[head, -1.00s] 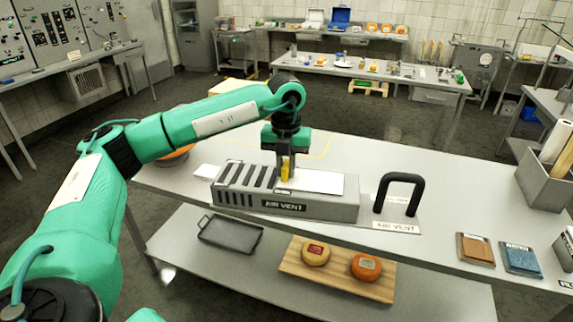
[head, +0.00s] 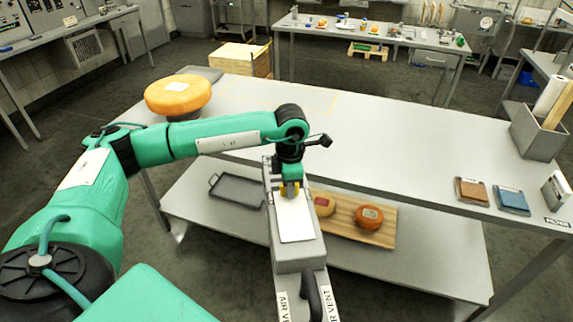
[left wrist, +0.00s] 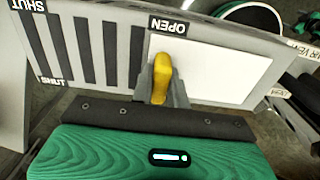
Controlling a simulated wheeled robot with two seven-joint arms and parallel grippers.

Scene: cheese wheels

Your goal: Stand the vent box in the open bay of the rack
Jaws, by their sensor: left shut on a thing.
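The vent box (head: 298,254) is a long grey box with dark slots, a white panel (head: 293,218) and a black handle (head: 314,292) at its near end, beside AIR VENT labels. It hangs over the near side of the table, its length pointing towards me. My left gripper (head: 289,188) is shut on the box's yellow knob (left wrist: 161,76). The left wrist view shows the slots of the vent box (left wrist: 85,45), the white panel and OPEN and SHUT labels. My right gripper is out of view. I cannot make out a rack with an open bay.
The table top (head: 400,140) is mostly clear. An orange cheese wheel (head: 178,95) stands at its far left; brown (head: 471,190) and blue (head: 512,200) blocks and a grey bin (head: 538,132) are at the right. A dark tray (head: 237,189) and a board with cheeses (head: 368,228) lie on the lower shelf.

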